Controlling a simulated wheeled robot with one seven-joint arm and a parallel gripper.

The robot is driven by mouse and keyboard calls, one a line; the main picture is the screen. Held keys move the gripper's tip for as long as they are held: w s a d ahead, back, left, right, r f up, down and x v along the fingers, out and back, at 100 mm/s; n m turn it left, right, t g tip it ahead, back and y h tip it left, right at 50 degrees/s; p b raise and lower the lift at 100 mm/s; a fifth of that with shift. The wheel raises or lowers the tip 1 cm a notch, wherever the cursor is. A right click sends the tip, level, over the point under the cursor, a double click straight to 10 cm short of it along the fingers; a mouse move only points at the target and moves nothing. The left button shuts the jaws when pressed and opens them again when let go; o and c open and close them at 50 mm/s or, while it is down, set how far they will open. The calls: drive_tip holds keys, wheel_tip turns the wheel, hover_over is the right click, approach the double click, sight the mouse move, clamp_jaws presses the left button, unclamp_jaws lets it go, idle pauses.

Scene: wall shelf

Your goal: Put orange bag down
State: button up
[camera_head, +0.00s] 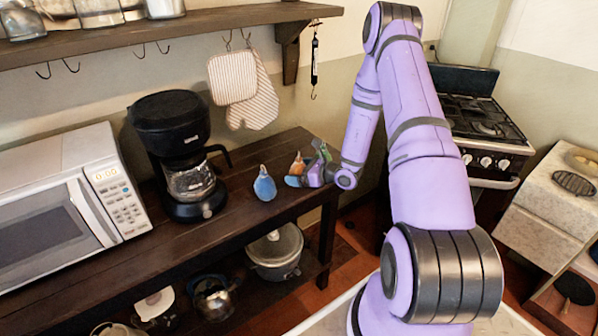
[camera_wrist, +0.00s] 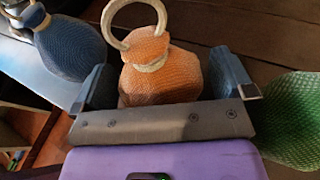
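The orange bag (camera_wrist: 160,75) has a pale tied neck and a ring handle. It stands upright between the two blue fingers of my gripper (camera_wrist: 168,82) in the wrist view. The fingers are spread wide, one on each side of it, and I see no clear squeeze on the bag. In the head view the orange bag (camera_head: 298,164) shows just past my gripper (camera_head: 305,169), at the right end of the dark wooden counter (camera_head: 235,200), partly hidden by it. Its base is hidden in both views.
A blue bag (camera_head: 265,185) stands close on the left, and a green bag (camera_wrist: 288,118) is close to the right finger. A coffee maker (camera_head: 180,150) and microwave (camera_head: 70,205) stand farther left. Mitts (camera_head: 255,100) hang above. The counter's front edge is near.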

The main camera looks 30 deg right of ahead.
drive_tip(key=shift+r, duration=0.15)
drive_tip(key=v, duration=1.1)
drive_tip(key=s+a+r+n+g+y, duration=0.25)
drive_tip(key=a+r+n+g, duration=0.25)
drive_tip(key=a+r+n, duration=0.5)
drive_tip(key=s+a+r+n+g+y, duration=0.1)
drive_tip(key=s+a+r+n+g, duration=0.35)
drive_tip(key=r, duration=0.85)
drive_tip(key=s+a+r+n+t+h, duration=0.1)
drive_tip(key=s+a+r+n+h, duration=0.2)
drive_tip(key=s+r+n+h, duration=0.2)
drive_tip(key=s+a+r+n+t+h, duration=0.1)
drive_tip(key=s+a+r+n+h, duration=0.2)
drive_tip(key=s+r+n, duration=0.7)
drive_tip(key=s+n+h, duration=0.1)
drive_tip(key=s+h, duration=0.1)
drive_tip(key=s, duration=0.1)
drive_tip(key=shift+r+h, duration=0.3)
drive_tip(key=shift+h, duration=0.05)
